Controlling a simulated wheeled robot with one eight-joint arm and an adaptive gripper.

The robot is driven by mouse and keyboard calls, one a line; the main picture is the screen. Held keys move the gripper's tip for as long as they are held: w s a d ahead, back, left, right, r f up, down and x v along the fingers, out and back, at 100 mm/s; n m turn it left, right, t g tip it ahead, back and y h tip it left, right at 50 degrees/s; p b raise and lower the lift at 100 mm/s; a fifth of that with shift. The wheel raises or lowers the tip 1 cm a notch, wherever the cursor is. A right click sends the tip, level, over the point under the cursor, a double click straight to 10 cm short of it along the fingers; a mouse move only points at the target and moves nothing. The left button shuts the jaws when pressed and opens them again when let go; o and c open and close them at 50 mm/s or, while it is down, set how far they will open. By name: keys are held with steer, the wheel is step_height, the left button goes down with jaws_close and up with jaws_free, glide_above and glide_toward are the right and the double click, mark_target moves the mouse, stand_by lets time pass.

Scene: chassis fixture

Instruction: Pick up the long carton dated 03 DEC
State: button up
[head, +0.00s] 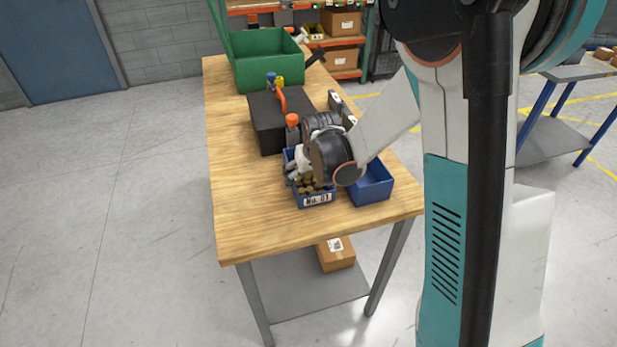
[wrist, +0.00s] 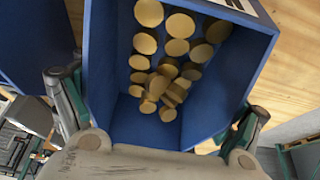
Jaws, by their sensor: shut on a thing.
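My gripper (wrist: 155,115) is shut on a blue bin (wrist: 108,70), with one finger at each side of it. The bin holds several round brass-coloured pieces (wrist: 178,47). In the head view my gripper (head: 300,167) is at this blue bin (head: 316,200), which has a white label on its near face, near the table's middle. A brown carton (head: 336,254) with a white label is on the table's lower shelf. I can read no date on it, and I cannot pick out a carton dated 03 DEC.
A second blue bin (head: 371,186) stands just right of the held one. Behind are a black case (head: 266,125) and a green crate (head: 268,72) on the wooden table (head: 245,215). Brown cartons (head: 341,59) sit on the back rack. The table's near end is clear.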

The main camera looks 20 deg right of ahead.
steer(key=shift+f, duration=0.1)
steer(key=o, duration=1.1)
steer(key=shift+o, duration=0.7)
